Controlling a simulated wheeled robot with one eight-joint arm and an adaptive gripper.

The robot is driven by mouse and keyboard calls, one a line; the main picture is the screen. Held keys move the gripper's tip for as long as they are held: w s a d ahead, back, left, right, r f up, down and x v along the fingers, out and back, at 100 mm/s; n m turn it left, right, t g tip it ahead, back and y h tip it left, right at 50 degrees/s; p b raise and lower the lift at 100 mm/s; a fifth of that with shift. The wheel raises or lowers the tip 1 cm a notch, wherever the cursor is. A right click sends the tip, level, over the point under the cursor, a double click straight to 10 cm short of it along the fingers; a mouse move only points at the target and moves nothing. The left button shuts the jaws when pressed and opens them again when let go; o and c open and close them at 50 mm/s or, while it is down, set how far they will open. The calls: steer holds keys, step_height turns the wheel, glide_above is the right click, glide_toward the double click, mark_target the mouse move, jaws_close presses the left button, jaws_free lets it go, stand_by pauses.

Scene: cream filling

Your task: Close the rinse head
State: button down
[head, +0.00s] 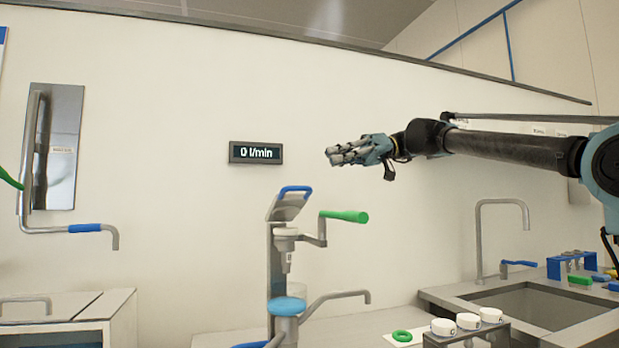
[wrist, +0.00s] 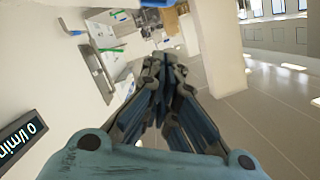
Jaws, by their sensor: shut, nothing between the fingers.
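A grey column device (head: 277,265) stands at the wall in the lower middle of the head view. Its tilted top plate (head: 289,203) has a blue loop handle. A crank with a green handle (head: 345,216) points right from below the plate. A blue round disc (head: 287,306) sits lower on the column, under a nozzle. I cannot tell for certain which part is the rinse head. My gripper (head: 333,157) is shut and empty, in the air above and right of the device, pointing left. In the wrist view its fingers (wrist: 155,70) are together.
A wall display (head: 255,153) reads 0 l/min. A sink (head: 530,305) with a tall tap (head: 480,235) is at right. White cups (head: 467,321) stand on a rack in front. A bent pipe with a blue sleeve (head: 85,228) hangs at left. The space left of my gripper is clear.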

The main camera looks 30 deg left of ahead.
steer(key=x, duration=1)
steer(key=shift+s+d+f, duration=0.25)
steer(key=shift+f, duration=0.3)
steer(key=shift+s+d+f, duration=0.25)
steer(key=shift+d+f, duration=0.05)
steer(key=shift+f, duration=0.25)
steer(key=shift+s+d+f, duration=0.25)
steer(key=shift+f, duration=0.3)
